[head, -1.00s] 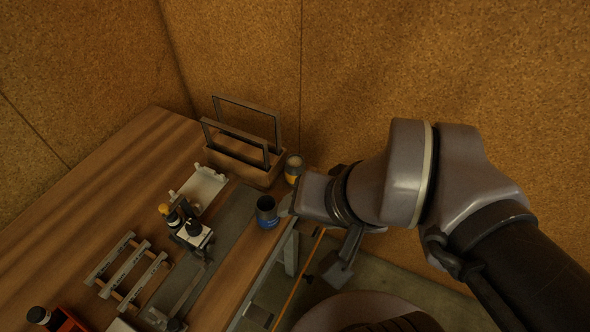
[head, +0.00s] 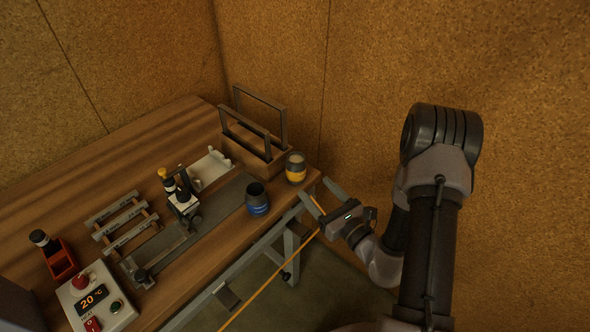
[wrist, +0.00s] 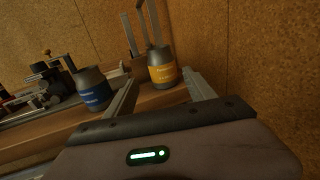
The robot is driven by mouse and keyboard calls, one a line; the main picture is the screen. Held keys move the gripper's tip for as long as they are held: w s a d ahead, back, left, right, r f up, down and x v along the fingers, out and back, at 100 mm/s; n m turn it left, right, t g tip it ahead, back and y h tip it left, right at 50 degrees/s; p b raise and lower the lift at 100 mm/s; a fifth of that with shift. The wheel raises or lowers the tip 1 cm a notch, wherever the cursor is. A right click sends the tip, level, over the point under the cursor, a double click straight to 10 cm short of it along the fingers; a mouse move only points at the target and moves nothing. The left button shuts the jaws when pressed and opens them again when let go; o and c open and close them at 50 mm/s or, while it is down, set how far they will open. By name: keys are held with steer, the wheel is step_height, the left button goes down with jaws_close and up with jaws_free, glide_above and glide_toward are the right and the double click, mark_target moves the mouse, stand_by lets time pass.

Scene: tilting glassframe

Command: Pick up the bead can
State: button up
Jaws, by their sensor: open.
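Two small grey cans stand upright near the table's right end. One has a yellow label (head: 296,170); the other has a blue label (head: 257,201) and an open dark top. The label print is too small to tell which is the bead can. My gripper (head: 316,190) is open and empty, just off the table's right edge, to the right of both cans. In the wrist view the yellow-labelled can (wrist: 162,68) shows ahead between the fingers, apart from them. The blue-labelled can (wrist: 93,90) is left of the left finger.
A wooden caddy with upright frames (head: 240,139) stands close behind the yellow-labelled can. A small jointed device (head: 184,203), a slatted rack (head: 122,219), a red holder (head: 61,262) and a control box (head: 97,298) lie further left. The cork wall (head: 400,70) is close behind.

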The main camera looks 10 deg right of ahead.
mark_target(295, 164)
steer(key=b+x, duration=0.2)
steer(key=x, duration=1)
steer(key=shift+d+r, duration=0.1)
steer(key=shift+d, duration=0.05)
steer(key=c, duration=1.3)
steer(key=shift+c, duration=0.2)
